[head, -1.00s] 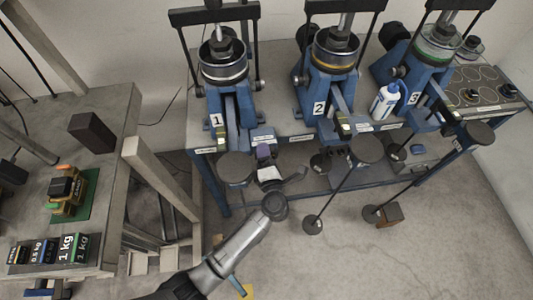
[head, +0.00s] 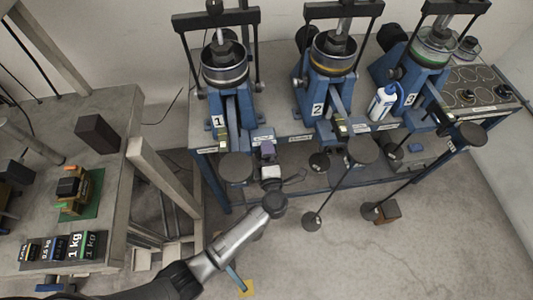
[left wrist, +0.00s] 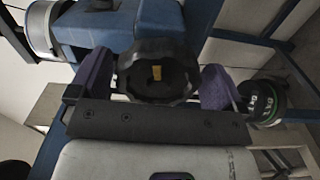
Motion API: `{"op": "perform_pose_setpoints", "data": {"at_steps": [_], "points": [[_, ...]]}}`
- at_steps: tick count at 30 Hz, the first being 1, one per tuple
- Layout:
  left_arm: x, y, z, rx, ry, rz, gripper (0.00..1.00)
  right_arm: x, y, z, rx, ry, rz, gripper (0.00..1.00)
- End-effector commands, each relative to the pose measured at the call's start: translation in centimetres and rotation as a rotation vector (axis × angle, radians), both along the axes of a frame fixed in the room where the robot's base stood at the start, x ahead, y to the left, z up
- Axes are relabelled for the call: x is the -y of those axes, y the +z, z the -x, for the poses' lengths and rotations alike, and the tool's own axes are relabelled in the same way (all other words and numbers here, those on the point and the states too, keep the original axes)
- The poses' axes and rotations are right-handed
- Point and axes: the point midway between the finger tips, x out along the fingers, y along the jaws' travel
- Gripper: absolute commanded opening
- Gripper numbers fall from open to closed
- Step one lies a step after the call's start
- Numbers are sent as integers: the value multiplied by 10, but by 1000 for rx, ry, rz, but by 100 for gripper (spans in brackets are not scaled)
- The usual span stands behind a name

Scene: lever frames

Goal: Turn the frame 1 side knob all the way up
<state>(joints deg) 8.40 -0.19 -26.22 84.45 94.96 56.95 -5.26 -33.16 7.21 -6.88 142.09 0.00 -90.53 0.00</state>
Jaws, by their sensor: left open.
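Frame 1 (head: 222,92) is the blue lever frame with a "1" plate at the left of the bench. My left gripper (head: 267,152) is at its lower right front, with purple fingers. In the left wrist view, a black many-sided side knob (left wrist: 157,72) with a small orange mark faces the camera. My left gripper also shows there (left wrist: 157,85), open, with one purple finger on each side of the knob. Whether the fingers touch it I cannot tell. In the head view I cannot make out the knob near my gripper. My right gripper is not in view.
Frame 2 (head: 325,88) and frame 3 (head: 425,75) stand to the right on the same bench. A white and blue bottle (head: 382,103) stands between them. Round pads on rods hang at the bench front. A side table (head: 115,120) with weights is at left.

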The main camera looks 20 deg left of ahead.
Motion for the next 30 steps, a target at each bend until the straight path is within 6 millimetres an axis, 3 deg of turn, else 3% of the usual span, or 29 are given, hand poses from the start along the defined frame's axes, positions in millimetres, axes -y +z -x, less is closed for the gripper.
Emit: {"op": "perform_pose_setpoints", "data": {"at_steps": [18, 30], "points": [[29, 2, 48, 0, -1, 1, 96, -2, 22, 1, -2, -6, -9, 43], [31, 1, 51, 2, 0, 1, 96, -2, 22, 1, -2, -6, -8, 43]]}}
